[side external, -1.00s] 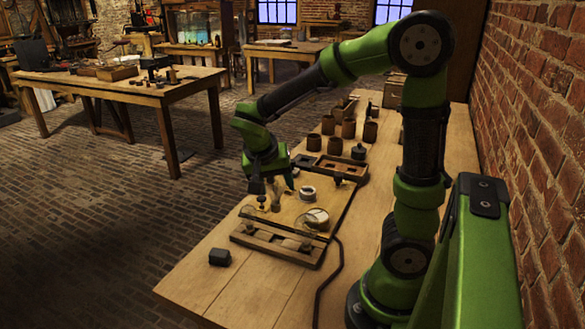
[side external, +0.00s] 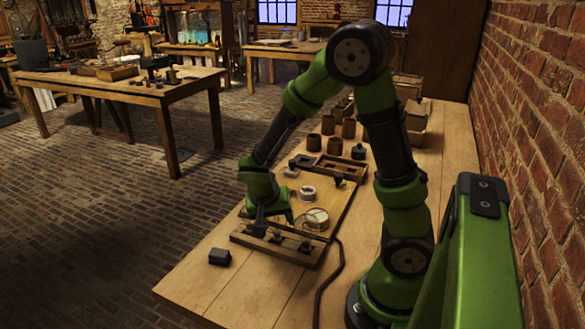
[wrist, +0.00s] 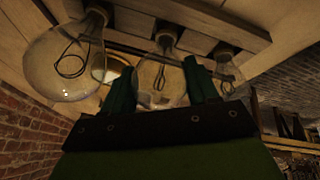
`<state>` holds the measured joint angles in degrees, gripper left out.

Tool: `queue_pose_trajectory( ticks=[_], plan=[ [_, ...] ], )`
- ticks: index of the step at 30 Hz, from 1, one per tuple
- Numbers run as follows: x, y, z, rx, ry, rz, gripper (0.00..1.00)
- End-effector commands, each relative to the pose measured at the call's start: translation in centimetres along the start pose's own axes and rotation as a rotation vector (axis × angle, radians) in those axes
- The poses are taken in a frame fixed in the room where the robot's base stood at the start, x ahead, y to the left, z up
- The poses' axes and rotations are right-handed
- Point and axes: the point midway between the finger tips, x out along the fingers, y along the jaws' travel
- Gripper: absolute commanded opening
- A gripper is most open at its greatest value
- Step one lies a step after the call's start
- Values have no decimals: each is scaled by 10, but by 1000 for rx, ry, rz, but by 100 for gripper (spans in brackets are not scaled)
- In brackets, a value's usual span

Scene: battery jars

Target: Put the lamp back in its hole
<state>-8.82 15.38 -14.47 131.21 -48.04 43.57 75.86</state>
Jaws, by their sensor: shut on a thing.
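In the wrist view, my gripper (wrist: 158,70) is shut on the middle glass lamp (wrist: 160,88), one green finger on each side of its bulb. The lamp's dark cap points to the wooden lamp rack (wrist: 200,12); I cannot tell whether it is fully seated in its hole. A left lamp (wrist: 66,62) and a right lamp (wrist: 229,68) stand on either side, caps at the rack. In the side view, my gripper (side external: 266,226) is low at the rack (side external: 248,240), and the held lamp is hard to make out there.
Behind the rack are a pale ring (side external: 307,193) and a round dial (side external: 316,216) on a board. A black block (side external: 219,257) lies front left. A dark cable (side external: 334,272) runs right of the rack. Several brown jars (side external: 312,141) stand farther back.

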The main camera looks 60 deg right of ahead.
Motion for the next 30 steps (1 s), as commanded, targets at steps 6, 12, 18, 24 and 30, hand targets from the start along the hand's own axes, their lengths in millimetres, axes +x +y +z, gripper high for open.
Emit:
queue_pose_trajectory(
  ticks=[6,12,18,24,30],
  plan=[
    [3,-1,1,-2,0,0,69],
    [2,-1,1,-1,0,0,69],
    [-5,-1,-1,0,2,-3,69],
    [-43,-2,-1,0,3,-9,69],
    [-86,-1,-1,-1,2,-7,69]
  ],
)
